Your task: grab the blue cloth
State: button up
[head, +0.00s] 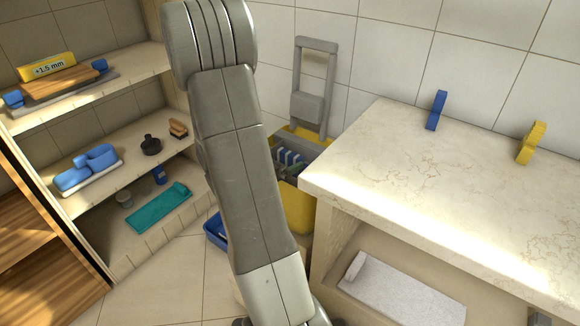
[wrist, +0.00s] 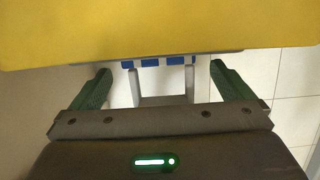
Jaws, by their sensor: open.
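A blue-and-white striped piece (head: 289,158), which may be the blue cloth, shows at the top of the yellow bucket (head: 298,205), partly hidden by my arm. In the wrist view, blue-and-white bands (wrist: 162,62) show along the edge of a large yellow surface (wrist: 160,28). My gripper (wrist: 160,69) is open, its two green fingers on either side of these bands. Nothing is seen held, and I cannot tell whether the fingers touch anything. In the head view my gripper is out of sight.
A grey upright frame (head: 315,84) rises behind the bucket. A pale stone counter (head: 440,180) with a blue clip (head: 436,110) and a yellow clip (head: 531,143) stands at right. Shelves at left hold a teal mat (head: 158,208) and blue items (head: 88,168). A blue bin (head: 214,231) sits beside my arm.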

aim_at(288, 155)
jog(key=shift+w+d+f+b, duration=0.2)
jog(key=shift+w+d+b, duration=0.1)
jog(key=shift+d+b, duration=0.1)
jog(key=b+x, duration=0.1)
jog(key=x, duration=0.3)
jog(key=shift+w+r, duration=0.15)
jog(key=shift+c, duration=0.2)
jog(key=c, duration=1)
